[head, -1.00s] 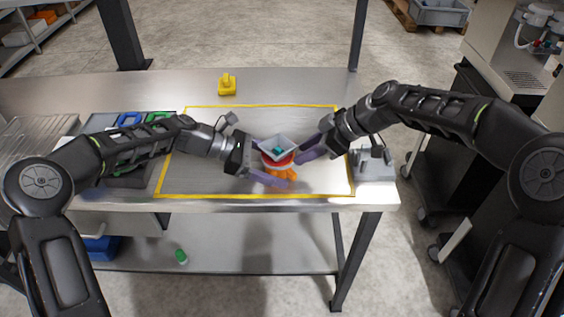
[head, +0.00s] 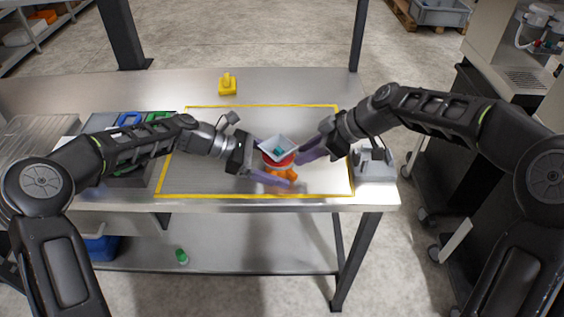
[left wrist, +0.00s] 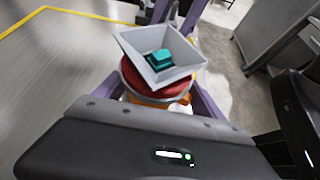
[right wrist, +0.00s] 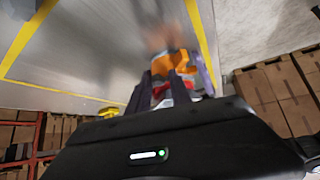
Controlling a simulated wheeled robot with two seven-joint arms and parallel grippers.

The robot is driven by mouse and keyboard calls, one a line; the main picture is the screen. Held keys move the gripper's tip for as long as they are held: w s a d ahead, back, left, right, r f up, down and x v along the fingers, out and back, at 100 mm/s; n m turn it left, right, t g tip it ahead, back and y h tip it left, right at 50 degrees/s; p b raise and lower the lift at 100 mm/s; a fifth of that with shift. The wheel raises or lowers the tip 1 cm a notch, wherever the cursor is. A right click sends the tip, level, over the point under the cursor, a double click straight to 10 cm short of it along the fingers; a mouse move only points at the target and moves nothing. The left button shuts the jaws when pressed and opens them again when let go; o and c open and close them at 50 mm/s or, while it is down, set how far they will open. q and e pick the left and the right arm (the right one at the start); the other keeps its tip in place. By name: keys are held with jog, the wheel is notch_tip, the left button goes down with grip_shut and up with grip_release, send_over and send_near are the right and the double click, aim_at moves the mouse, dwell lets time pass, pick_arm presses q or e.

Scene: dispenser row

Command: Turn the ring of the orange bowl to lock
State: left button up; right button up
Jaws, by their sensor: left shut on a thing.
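The orange bowl (head: 284,176) is near the front of the yellow-outlined area, with a red ring (head: 281,162) above it. A grey square hopper (head: 291,150) sits on top with a teal block (head: 278,151) inside; it looks tilted in the left wrist view (left wrist: 180,72). My left gripper (head: 272,165) is shut on the orange bowl, its purple fingers on either side below the hopper. My right gripper (head: 305,157) reaches in from the right, fingers beside the ring. In the right wrist view, orange (right wrist: 172,62) and red parts show beyond and between its fingers; their contact is unclear.
A yellow piece (head: 227,84) stands behind the outlined area. A dark tray with blue and green items (head: 130,119) is at the left. A grey device (head: 374,166) sits at the right table edge. A green-capped bottle (head: 181,256) is on the lower shelf.

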pick_arm(q)
jog(key=shift+s+d+f, duration=0.1)
jog(key=shift+s+d, duration=0.2)
pick_arm(e)
jog(key=shift+s+a+f, duration=0.2)
jog(key=shift+s+f, duration=0.4)
jog(key=shift+f, duration=0.05)
jog(key=shift+s, duration=0.25)
pick_arm(q)
jog(key=shift+w+a, duration=0.1)
pick_arm(e)
jog(key=shift+s+a, duration=0.2)
jog(key=shift+s, duration=0.1)
pick_arm(q)
jog(key=shift+w+a, duration=0.1)
jog(key=shift+a, duration=0.05)
pick_arm(e)
jog(key=shift+a+r, duration=0.1)
jog(key=shift+w+r, duration=0.1)
jog(key=shift+r, duration=0.1)
